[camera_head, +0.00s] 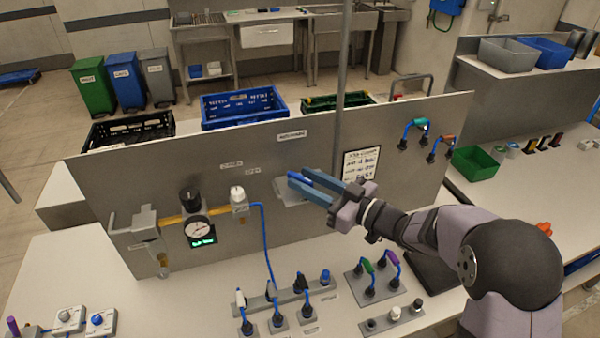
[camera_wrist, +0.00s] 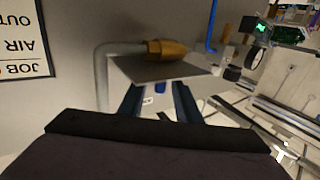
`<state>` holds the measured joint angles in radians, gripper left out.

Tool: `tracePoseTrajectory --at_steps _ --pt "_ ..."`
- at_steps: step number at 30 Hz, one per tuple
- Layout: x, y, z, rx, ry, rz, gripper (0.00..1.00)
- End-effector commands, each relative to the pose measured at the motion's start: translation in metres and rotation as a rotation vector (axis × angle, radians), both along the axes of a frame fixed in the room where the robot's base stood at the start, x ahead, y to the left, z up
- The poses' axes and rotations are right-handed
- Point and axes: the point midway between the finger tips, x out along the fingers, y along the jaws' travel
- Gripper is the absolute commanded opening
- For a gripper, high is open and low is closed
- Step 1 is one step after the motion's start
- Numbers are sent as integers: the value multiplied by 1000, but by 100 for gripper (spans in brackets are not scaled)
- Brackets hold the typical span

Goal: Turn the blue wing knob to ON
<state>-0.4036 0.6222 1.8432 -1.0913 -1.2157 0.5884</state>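My gripper (camera_head: 307,186) is at the upright grey panel (camera_head: 120,185), in front of a grey plate (camera_head: 288,196). Its two blue fingers are apart, with a gap between them. In the wrist view, a small blue piece, which looks like the blue wing knob (camera_wrist: 160,88), shows in the gap between the fingers (camera_wrist: 158,92), below the plate (camera_wrist: 165,69). I see space on both sides of it. Most of the knob is hidden by the plate and fingers, so its angle and any ON mark cannot be read.
A brass fitting (camera_wrist: 167,50) with a grey pipe sits by the plate. A gauge (camera_head: 199,229), black knob (camera_head: 190,198) and white knob (camera_head: 238,196) are left on the panel. Plugged cables (camera_head: 278,305) stand on the bench below.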

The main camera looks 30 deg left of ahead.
Motion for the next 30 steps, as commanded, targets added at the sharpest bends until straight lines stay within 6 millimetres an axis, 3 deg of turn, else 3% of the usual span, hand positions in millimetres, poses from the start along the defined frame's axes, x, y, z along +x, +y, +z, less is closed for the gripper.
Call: tracePoseTrajectory --at_steps 6,16,20,30 --pt "3 18 1 0 0 0 30" --pt "4 20 0 1 0 -1 30" --pt "4 20 0 1 0 -1 2" --pt "6 21 0 3 -2 44 0"
